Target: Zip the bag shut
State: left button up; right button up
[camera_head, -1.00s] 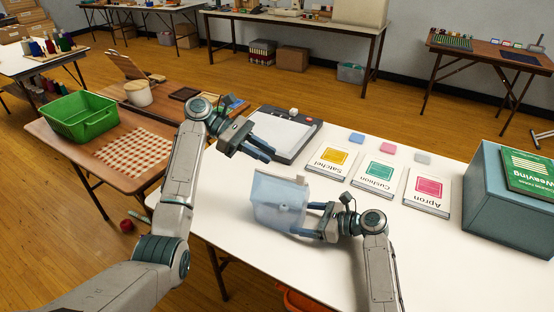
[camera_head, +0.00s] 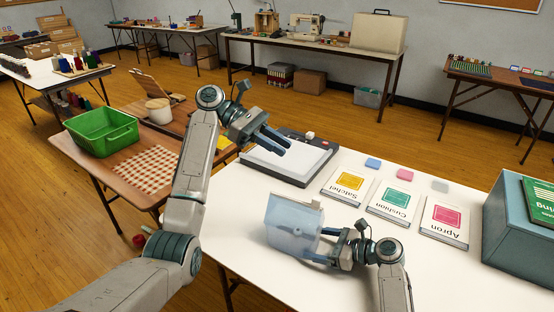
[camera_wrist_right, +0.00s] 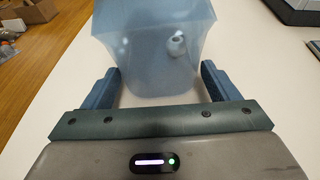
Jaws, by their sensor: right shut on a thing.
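The bag (camera_head: 284,226) is translucent pale blue and stands upright on the white table. A small pale tab (camera_head: 316,205) shows at its top right corner. My right gripper (camera_head: 318,246) is shut on the bag's lower part, from the right. In the right wrist view the bag (camera_wrist_right: 150,50) sits between the two fingers of this gripper (camera_wrist_right: 157,88). A small whitish round thing (camera_wrist_right: 177,44) shows through its wall. My left gripper (camera_head: 277,143) is empty, fingers parted, above the tablet and away from the bag. Whether the zip is closed I cannot tell.
A black-framed tablet (camera_head: 285,162) lies behind the bag. Satchel (camera_head: 347,184), Cushion and Apron cards lie to its right, with small coloured blocks behind. A blue-grey box (camera_head: 510,230) stands at the right. A green basket (camera_head: 103,140) sits on the left table.

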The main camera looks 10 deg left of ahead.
pick_arm(q)
jog(key=shift+r, duration=0.55)
pick_arm(e)
jog(key=o, duration=0.7)
jog(key=shift+d, duration=0.1)
